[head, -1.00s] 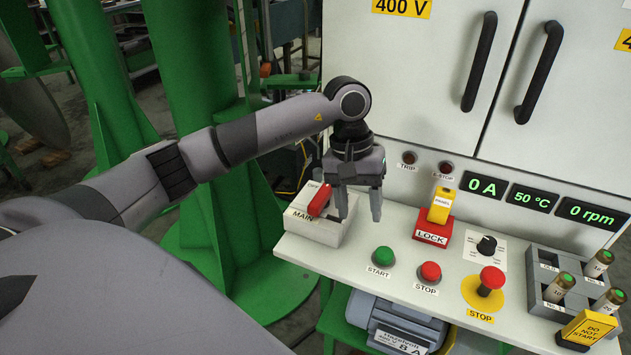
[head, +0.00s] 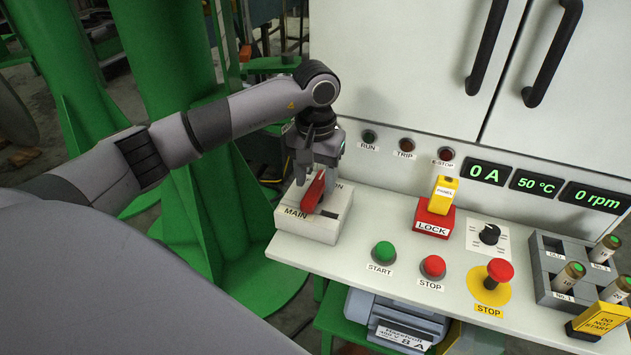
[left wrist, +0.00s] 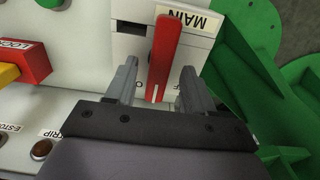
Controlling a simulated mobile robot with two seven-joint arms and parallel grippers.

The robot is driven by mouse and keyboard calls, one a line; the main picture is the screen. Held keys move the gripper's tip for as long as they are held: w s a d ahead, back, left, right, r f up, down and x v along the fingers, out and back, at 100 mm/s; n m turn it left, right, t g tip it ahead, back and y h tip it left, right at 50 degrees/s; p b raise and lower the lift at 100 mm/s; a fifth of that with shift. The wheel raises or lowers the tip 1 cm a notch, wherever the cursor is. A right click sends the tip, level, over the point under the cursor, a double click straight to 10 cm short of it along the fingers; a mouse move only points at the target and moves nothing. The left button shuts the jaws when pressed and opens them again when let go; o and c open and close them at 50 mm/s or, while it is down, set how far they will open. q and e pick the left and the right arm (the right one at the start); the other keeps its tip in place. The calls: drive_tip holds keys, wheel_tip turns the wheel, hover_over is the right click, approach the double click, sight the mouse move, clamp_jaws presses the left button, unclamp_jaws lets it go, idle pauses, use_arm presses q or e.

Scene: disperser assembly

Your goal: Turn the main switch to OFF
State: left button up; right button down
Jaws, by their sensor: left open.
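The main switch is a white box (head: 310,226) labelled MAIN at the left end of the panel shelf, with a red handle (head: 313,193) on top. My left gripper (head: 316,174) is just over the handle's far end, pointing down. In the left wrist view the open fingers (left wrist: 158,72) stand on either side of the red handle (left wrist: 164,45), with a gap visible on both sides. An ON label shows partly in the head view beside the gripper; an OFF label cannot be read. My right gripper is not in view.
Right of the switch are a red LOCK block (head: 434,219) with a yellow PANEL tag, a green START button (head: 383,251), a red STOP button (head: 432,266) and a mushroom STOP button (head: 498,271). The cabinet front rises behind. Green steelwork (head: 190,120) stands left of the shelf.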

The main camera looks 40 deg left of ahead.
use_arm(q)
drive_tip(key=shift+f, duration=0.8)
clamp_jaws()
